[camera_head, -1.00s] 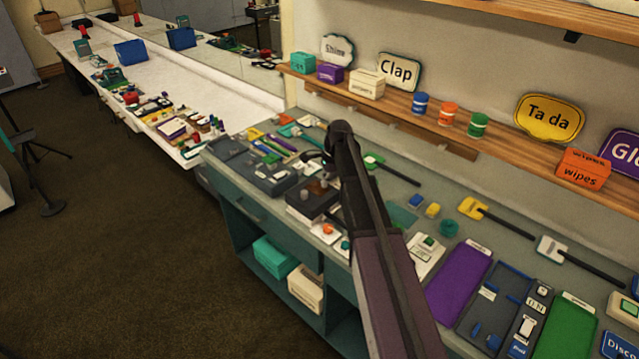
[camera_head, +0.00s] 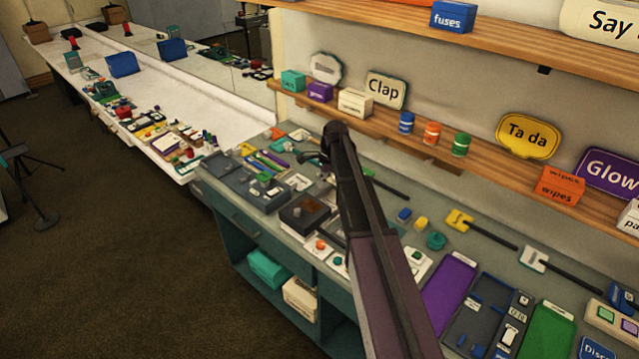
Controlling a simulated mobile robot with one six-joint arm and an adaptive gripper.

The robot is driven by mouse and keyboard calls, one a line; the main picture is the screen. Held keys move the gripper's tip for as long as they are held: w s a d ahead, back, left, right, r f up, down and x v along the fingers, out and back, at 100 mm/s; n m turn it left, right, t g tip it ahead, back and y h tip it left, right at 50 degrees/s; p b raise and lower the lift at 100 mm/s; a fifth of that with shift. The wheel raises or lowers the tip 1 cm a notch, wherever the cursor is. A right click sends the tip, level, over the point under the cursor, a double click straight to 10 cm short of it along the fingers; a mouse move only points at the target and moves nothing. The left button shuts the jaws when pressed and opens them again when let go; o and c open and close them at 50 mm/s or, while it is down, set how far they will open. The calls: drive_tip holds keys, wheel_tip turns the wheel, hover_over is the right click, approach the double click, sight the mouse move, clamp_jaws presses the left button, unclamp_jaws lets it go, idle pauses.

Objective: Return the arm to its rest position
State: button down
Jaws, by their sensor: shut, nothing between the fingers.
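My arm (camera_head: 375,230) rises from the bottom edge of the view and leans up and left over the teal counter (camera_head: 225,205). Its dark bend stands in front of the counter's back part. My gripper (camera_head: 311,158) shows as a small dark shape just left of that bend, partly hidden by the arm. It is shut with nothing in it. It appears above the back of the counter; its exact height is hard to tell.
A wooden shelf (camera_head: 445,157) with signs, jars and an orange wipes box (camera_head: 560,187) runs behind the arm. A higher shelf holds a blue fuses box (camera_head: 452,17). Tools and trays crowd the counter. Brown floor (camera_head: 120,270) at left is open.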

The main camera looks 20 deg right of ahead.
idle(0.6)
drive_tip(key=s+a+f+n+h+b, duration=0.1)
drive_tip(key=s+a+f+n, duration=0.1)
drive_tip(key=s+n, duration=0.3)
drive_tip(key=s+a+f+n+h+b, duration=0.1)
drive_tip(key=s+n, duration=0.5)
drive_tip(key=s, duration=0.6)
drive_tip(key=s+a+f+n+b, duration=0.2)
drive_tip(key=s+a+n+b, duration=0.1)
drive_tip(key=s, duration=0.6)
drive_tip(key=a+n, duration=0.1)
drive_tip(key=n, duration=0.1)
drive_tip(key=shift+s+a+f+n+h, duration=0.15)
drive_tip(key=shift+s+f+n+h, duration=0.2)
drive_tip(key=shift+f+n+h, duration=0.05)
